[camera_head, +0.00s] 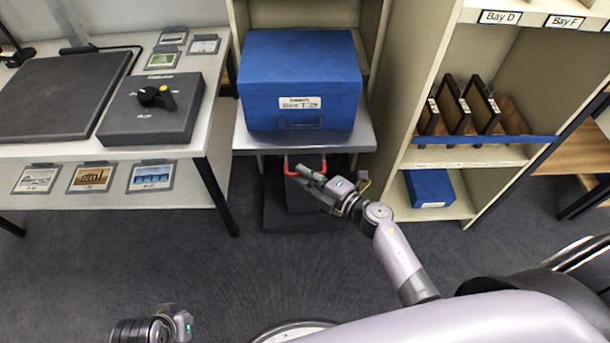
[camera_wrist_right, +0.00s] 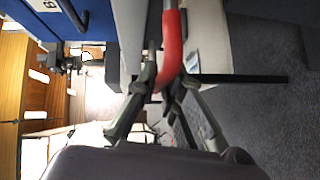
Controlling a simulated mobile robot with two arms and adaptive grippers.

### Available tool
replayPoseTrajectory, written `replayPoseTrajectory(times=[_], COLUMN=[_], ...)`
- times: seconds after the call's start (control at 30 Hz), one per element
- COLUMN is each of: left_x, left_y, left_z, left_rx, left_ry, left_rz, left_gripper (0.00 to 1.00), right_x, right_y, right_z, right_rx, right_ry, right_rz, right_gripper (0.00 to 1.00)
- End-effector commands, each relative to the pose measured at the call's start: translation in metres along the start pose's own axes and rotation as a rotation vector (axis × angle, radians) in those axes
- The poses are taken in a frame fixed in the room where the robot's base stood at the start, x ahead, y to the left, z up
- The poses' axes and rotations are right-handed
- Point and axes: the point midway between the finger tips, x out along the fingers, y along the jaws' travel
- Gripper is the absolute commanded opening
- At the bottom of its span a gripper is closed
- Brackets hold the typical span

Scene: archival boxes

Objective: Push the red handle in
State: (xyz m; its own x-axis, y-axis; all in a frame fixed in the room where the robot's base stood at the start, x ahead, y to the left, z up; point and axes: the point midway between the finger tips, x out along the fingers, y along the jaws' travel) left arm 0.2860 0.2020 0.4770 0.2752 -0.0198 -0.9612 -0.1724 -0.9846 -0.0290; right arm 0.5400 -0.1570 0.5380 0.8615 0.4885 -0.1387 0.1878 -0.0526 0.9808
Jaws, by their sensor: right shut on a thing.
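The red handle (camera_head: 290,171) is a U-shaped bar in front of a dark unit (camera_head: 303,197), just below the front edge of a grey metal shelf (camera_head: 255,143). My right gripper (camera_head: 306,172) reaches it from the lower right and is shut on it. In the right wrist view the red handle (camera_wrist_right: 173,45) runs down between the fingers of the right gripper (camera_wrist_right: 164,84). The gripper covers part of the bar in the head view. Part of my left arm shows at the bottom left, but its fingers do not.
A blue box (camera_head: 300,75) stands on the metal shelf above the handle. A table (camera_head: 215,60) with a black knob unit (camera_head: 152,118) is on the left. Shelving (camera_head: 400,120) with a small blue box (camera_head: 431,187) is on the right. The floor in front is clear.

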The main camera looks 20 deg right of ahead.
Motion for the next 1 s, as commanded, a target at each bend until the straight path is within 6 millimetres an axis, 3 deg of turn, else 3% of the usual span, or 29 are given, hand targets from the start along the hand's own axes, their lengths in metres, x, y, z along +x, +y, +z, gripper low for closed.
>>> replayPoseTrajectory(times=[0.33,0.67,0.77,1.0], left_x=[-0.001,0.0,-0.001,-0.001], left_y=[0.0,0.0,0.0,0.0], left_z=[0.0,0.002,0.001,0.001], left_rx=[-0.001,-0.002,-0.002,-0.001], left_ry=[0.0,-0.005,-0.004,-0.002], left_rz=[-0.001,0.0,0.0,0.0], left_gripper=[0.0,0.0,0.0,0.0], right_x=[0.0,-0.003,-0.014,-0.064], right_y=[0.0,0.0,-0.001,-0.001], right_z=[0.0,0.0,0.001,0.0], right_rx=[0.002,0.001,0.001,0.0], right_ry=[-0.001,-0.001,-0.002,0.0], right_rz=[0.001,0.0,-0.002,-0.004], right_gripper=[0.3,0.3,0.3,0.3])
